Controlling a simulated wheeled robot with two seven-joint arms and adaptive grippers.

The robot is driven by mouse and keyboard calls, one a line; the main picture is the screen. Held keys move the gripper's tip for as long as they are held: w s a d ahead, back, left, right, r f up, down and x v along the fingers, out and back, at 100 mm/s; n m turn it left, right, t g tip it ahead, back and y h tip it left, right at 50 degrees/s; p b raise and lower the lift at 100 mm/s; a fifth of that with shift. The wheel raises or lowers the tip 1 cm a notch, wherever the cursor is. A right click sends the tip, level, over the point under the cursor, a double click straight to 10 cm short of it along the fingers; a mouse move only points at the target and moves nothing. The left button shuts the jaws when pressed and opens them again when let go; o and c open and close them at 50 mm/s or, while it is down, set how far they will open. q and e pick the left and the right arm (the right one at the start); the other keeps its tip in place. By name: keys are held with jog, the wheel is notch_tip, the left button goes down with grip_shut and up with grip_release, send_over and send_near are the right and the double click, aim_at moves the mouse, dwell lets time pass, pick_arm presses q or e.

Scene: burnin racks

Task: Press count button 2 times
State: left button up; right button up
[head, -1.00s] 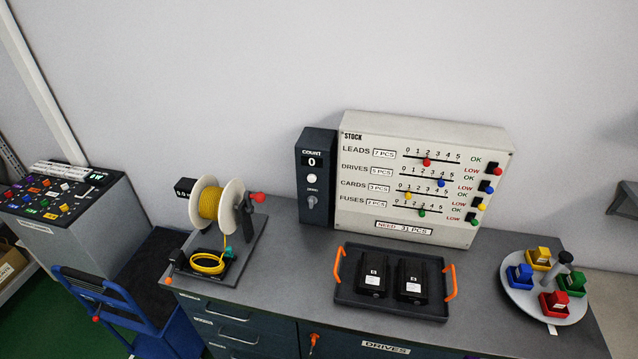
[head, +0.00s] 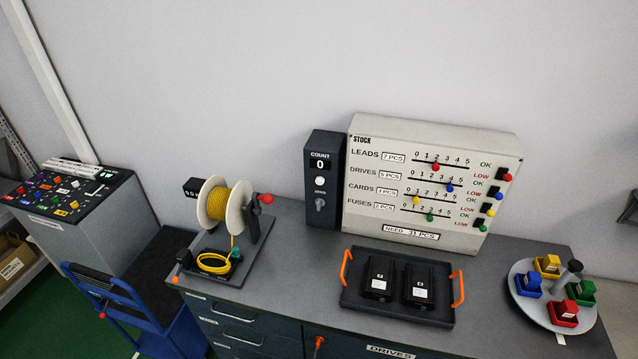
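The dark count box (head: 323,150) stands upright on the grey bench, against the left side of the stock board. Its display (head: 320,164) reads 0. A round white count button (head: 320,181) sits below the display, with a grey knob (head: 320,204) under it. Nothing covers the button. Neither of my grippers shows in the head view.
The stock board (head: 430,241) with coloured sliders stands right of the count box. A black tray (head: 398,311) with two drives and a yellow cable spool (head: 228,205) stand on the bench. A round turntable (head: 528,304) carries coloured bins. Bench in front of the box is clear.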

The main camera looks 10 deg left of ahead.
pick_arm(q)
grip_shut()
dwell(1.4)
